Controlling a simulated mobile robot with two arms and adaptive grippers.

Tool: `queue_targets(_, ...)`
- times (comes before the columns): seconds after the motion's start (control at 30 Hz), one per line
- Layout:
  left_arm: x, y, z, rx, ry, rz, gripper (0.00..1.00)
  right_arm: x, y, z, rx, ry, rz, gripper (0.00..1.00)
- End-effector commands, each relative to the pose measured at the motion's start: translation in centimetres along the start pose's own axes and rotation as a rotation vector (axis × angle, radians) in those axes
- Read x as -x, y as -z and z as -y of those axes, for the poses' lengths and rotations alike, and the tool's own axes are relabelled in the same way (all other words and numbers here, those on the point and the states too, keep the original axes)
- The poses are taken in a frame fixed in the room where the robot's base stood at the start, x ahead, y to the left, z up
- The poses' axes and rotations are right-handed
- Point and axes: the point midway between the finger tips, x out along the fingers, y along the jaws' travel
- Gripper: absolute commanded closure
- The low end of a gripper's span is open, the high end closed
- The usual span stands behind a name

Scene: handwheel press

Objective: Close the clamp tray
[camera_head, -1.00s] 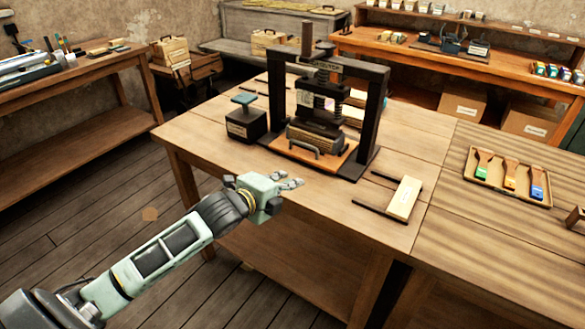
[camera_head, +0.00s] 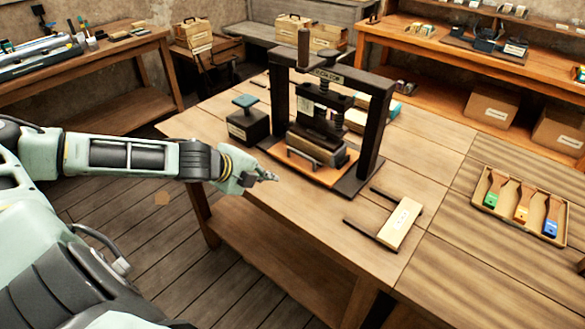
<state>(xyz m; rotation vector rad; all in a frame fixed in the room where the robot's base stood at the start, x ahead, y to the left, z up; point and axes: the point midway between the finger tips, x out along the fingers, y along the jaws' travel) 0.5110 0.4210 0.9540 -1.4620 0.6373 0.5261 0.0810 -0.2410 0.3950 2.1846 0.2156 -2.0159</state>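The handwheel press (camera_head: 330,110) stands on the workbench, with a dark frame and a screw. At its foot is the clamp tray (camera_head: 306,172), an orange-brown board with a dark metal handle (camera_head: 301,158) at its front. A dark block with a wooden layer sits over the tray under the screw. My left gripper (camera_head: 272,177) is at the bench's front edge, just left of and in front of the tray, apart from the handle. Its fingers point right; they are too small to tell the gap. My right gripper is not in view.
A wooden piece with two dark rods (camera_head: 400,222) lies right of the press. A dark box with a green top (camera_head: 247,122) stands left of it. A tray of coloured brushes (camera_head: 520,205) is at the right. The bench front is clear.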

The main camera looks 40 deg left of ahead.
Motion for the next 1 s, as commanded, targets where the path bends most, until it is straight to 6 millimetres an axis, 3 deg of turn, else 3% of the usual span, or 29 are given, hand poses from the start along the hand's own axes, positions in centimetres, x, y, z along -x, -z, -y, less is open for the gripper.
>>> queue_targets(0.37, -4.4, 0.3, 0.2, 0.005, 0.002, -0.005, 1.00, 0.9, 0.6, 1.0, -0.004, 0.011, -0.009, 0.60)
queue_targets(0.67, -9.1, 0.3, 0.2, 0.004, 0.001, -0.004, 1.00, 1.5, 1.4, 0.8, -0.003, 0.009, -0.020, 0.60)
queue_targets(1.0, -11.9, 0.2, 2.6, -0.001, 0.001, -0.002, 1.00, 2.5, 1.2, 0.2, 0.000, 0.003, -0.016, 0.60)
